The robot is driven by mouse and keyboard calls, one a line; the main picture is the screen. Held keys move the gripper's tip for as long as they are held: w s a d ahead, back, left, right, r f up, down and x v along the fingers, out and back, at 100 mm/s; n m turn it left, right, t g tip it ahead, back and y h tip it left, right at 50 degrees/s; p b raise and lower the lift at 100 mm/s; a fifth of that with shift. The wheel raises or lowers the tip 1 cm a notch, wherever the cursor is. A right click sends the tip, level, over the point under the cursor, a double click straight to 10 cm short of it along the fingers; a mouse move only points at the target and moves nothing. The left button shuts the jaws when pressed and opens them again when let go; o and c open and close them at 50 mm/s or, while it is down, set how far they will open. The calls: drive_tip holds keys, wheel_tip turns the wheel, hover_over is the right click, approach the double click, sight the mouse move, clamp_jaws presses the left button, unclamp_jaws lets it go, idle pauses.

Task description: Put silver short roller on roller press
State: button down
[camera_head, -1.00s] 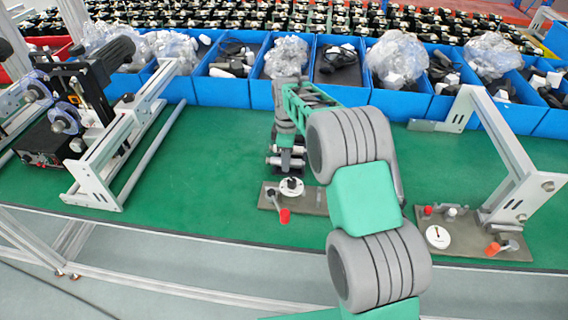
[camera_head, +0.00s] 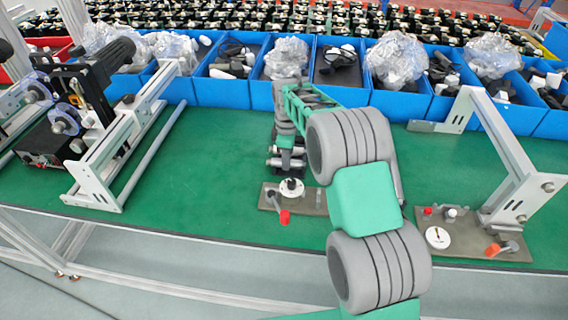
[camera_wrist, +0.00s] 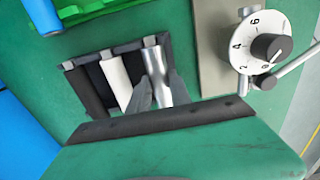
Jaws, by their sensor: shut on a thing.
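In the wrist view, a silver short roller (camera_wrist: 153,62) sits in a dark rack (camera_wrist: 91,72), to the right of a white roller (camera_wrist: 115,80) and a black roller (camera_wrist: 84,92). My gripper (camera_wrist: 160,92) is shut on the silver roller, with one grey finger on each side. The roller's lower end is partly hidden by the fingers. In the head view, my arm hides most of the rack and the gripped roller. A grey plate with a white dial (camera_head: 291,188) and a red-tipped lever is just in front. I cannot tell which fixture is the roller press.
A second dial plate (camera_head: 470,240) with a silver frame (camera_head: 505,150) stands at the right. A black machine (camera_head: 70,110) on silver rails is at the left. Blue bins (camera_head: 220,92) line the back. The green mat (camera_head: 200,160) is clear left of my arm.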

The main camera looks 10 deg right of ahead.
drive_tip(key=shift+r+p, duration=1.4)
drive_tip(key=shift+r, duration=0.9)
